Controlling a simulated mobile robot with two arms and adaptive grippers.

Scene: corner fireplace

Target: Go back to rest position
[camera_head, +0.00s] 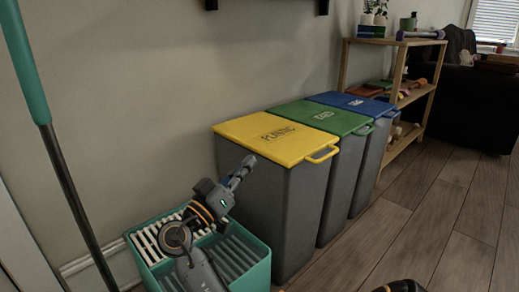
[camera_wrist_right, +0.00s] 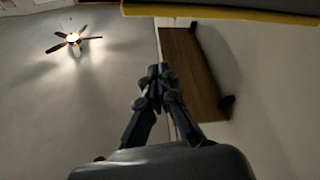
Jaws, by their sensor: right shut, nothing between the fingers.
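My right gripper (camera_head: 242,168) is in the head view, at the end of the arm that rises from the bottom. Its fingers are shut and empty, pointing up and to the right. In the picture it lies just at the left side of the yellow-lidded bin (camera_head: 275,138); I cannot tell whether it touches. In the right wrist view the fingertips (camera_wrist_right: 158,72) meet with nothing between them.
A teal slotted bucket (camera_head: 262,268) stands below the right arm. Bins with a green lid (camera_head: 320,116) and a blue lid (camera_head: 352,103) follow. A teal-and-black pole (camera_head: 62,160) crosses at left. A wooden shelf (camera_head: 398,88) stands behind. Floor (camera_head: 440,215) at right is clear.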

